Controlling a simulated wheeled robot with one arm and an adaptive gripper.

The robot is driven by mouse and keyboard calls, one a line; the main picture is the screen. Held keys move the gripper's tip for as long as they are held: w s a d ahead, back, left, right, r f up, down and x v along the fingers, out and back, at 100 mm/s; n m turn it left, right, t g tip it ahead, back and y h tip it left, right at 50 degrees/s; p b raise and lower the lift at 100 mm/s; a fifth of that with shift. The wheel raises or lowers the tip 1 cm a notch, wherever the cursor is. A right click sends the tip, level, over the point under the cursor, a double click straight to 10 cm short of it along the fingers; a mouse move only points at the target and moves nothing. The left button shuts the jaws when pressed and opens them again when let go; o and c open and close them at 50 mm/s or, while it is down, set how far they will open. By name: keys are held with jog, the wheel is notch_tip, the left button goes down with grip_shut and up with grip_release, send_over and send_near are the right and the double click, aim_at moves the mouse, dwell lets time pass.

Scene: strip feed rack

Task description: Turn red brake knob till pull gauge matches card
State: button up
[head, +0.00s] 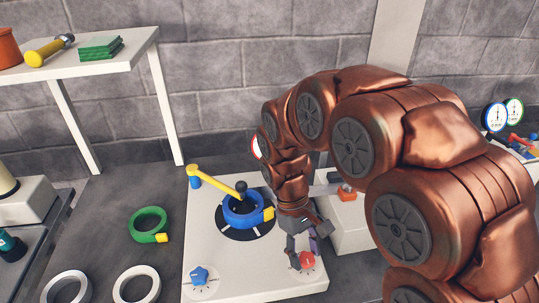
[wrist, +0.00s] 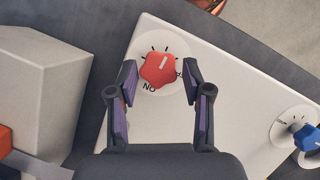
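The red knob (head: 306,259) sits on a marked white dial at the front right corner of the pale plate (head: 205,245). In the wrist view the red knob (wrist: 158,68) has a white pointer line aimed roughly at the top of the picture. My gripper (head: 304,247) is open over the knob, pointing down. In the wrist view its fingertips (wrist: 158,72) lie on either side of the knob with gaps showing; contact is not visible. A red-rimmed round face (head: 256,146), perhaps the pull gauge, is mostly hidden behind my arm. I cannot make out a card.
A blue knob (head: 199,276) is at the plate's front left. A blue strip roll (head: 242,208) sits on a black disc under a yellow arm (head: 215,181). A green roll (head: 148,225) lies to the left. Blue- and green-rimmed gauges (head: 495,117) stand far right.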

jog(key=shift+r, duration=0.15)
jog(key=shift+r+p, duration=0.7)
jog(key=shift+r, duration=2.2)
jog(key=o, duration=0.3)
jog(key=p+v, duration=0.1)
jog(key=v, duration=0.5)
jog(key=shift+p, duration=0.35)
